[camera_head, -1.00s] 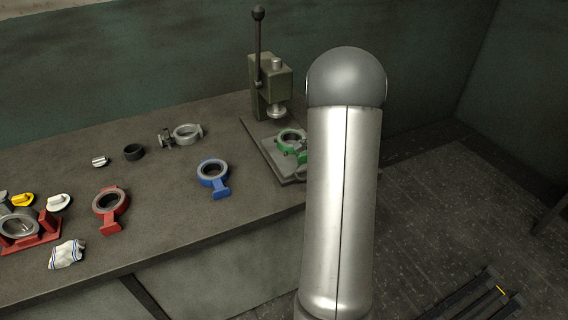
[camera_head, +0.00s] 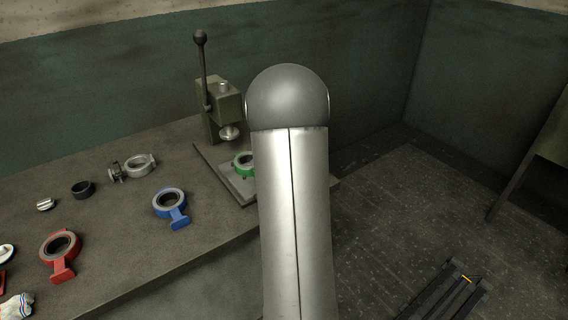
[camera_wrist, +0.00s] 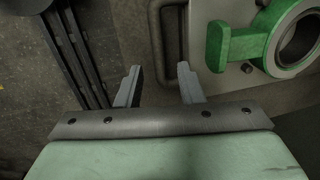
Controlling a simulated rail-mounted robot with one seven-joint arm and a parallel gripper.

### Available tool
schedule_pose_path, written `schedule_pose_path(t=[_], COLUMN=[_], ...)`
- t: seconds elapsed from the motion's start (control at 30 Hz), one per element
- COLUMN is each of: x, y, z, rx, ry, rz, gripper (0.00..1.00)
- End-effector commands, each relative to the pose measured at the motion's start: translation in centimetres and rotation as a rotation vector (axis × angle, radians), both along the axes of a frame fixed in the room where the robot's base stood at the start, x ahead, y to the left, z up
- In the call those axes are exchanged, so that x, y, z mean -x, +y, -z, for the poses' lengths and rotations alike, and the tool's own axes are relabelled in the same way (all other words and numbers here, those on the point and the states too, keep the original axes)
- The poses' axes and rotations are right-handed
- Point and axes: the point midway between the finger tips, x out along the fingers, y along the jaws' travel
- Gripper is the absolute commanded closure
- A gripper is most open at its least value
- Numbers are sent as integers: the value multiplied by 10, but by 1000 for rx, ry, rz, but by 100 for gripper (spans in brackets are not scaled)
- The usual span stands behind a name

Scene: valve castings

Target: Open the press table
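The green press (camera_head: 222,103) with its long upright lever (camera_head: 203,72) stands at the back of the bench in the head view. Its flat grey press table (camera_head: 238,188) lies below it and carries a green valve body (camera_head: 242,162); my arm covers the table's right part. In the wrist view, the press table (camera_wrist: 217,92) is at the upper right with the green valve body (camera_wrist: 262,42) on it. A dark handle (camera_wrist: 157,45) runs along the table's edge. My gripper (camera_wrist: 160,75) is open, its fingers on either side of the handle's line; contact is unclear. The head view hides my gripper.
A blue valve body (camera_head: 170,203), a red one (camera_head: 60,248), a grey one (camera_head: 139,165) and a black ring (camera_head: 82,189) lie on the bench (camera_head: 120,235) left of the press. The floor (camera_head: 390,220) to the right is mostly open.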

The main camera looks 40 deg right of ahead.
Motion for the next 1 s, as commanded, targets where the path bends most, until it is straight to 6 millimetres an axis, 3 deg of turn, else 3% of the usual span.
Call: schedule_pose_path(t=[0.4, 0.6, 0.8, 1.0], x=[17, 24, 27, 28], y=[4, 4, 5, 6], z=[-99, -136, -152, -155], rx=[3, 2, 0, 0], ry=[-5, -3, -1, 0], rz=[-1, 0, 0, 0], gripper=[66, 66, 66, 66])
